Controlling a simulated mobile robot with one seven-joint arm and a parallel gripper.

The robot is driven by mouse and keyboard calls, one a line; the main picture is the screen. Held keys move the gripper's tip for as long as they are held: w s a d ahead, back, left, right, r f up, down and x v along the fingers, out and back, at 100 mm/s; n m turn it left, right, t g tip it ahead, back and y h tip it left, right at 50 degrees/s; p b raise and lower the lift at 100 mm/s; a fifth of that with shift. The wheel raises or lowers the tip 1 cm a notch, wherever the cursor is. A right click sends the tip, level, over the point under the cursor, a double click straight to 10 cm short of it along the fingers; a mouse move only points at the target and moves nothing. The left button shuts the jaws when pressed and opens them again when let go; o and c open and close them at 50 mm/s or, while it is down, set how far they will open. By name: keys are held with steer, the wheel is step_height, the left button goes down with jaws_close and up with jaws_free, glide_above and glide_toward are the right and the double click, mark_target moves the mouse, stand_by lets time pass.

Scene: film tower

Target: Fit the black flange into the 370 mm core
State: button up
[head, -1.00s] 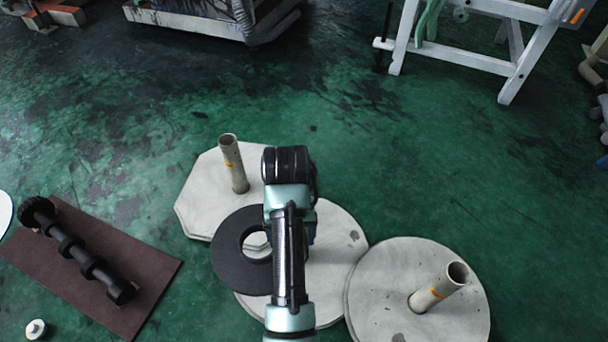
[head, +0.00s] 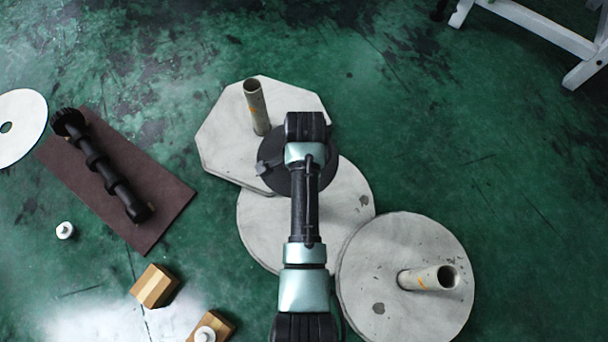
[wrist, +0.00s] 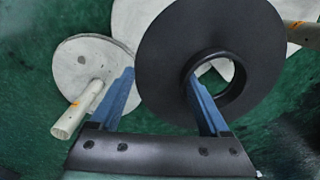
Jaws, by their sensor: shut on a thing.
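My gripper (wrist: 160,78) is shut on the black flange (wrist: 172,35), a wide flat ring with a raised collar round its hole. In the wrist view one blue finger is outside the rim and the other reaches into the hole. In the head view the flange (head: 273,150) is partly hidden by my arm, which covers its hole. One upright pale core (head: 257,108) with an orange mark is beyond the flange, apart from it. Another pale core (head: 428,278) is at the right. I cannot tell which is 370 mm.
The cores are on an octagonal plate (head: 222,142) and a round plate (head: 385,320); another round plate (head: 265,235) lies between. A black shaft (head: 108,170) lies on a brown mat (head: 165,200) at the left. Wooden blocks (head: 155,286) are at lower left.

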steer(key=m, duration=0.1)
steer(key=s+f+m, duration=0.1)
steer(key=m, duration=0.1)
steer(key=m+p, duration=0.1)
steer(key=shift+s+a+f, duration=0.15)
steer(key=shift+s, duration=0.1)
step_height(320, 180, down, 6)
steer(key=b, duration=0.6)
steer(key=shift+r+p, duration=0.2)
steer(key=shift+p, duration=0.4)
stand_by(0.8)
steer(key=shift+f+b, duration=0.55)
steer(key=shift+f, duration=0.25)
stand_by(0.5)
steer(key=shift+r, duration=0.2)
steer(key=shift+r+p, duration=0.45)
steer(key=shift+p, duration=0.4)
steer(key=shift+p, duration=0.5)
stand_by(0.6)
steer(key=shift+f+b, duration=0.45)
steer(key=shift+f, duration=0.2)
stand_by(0.5)
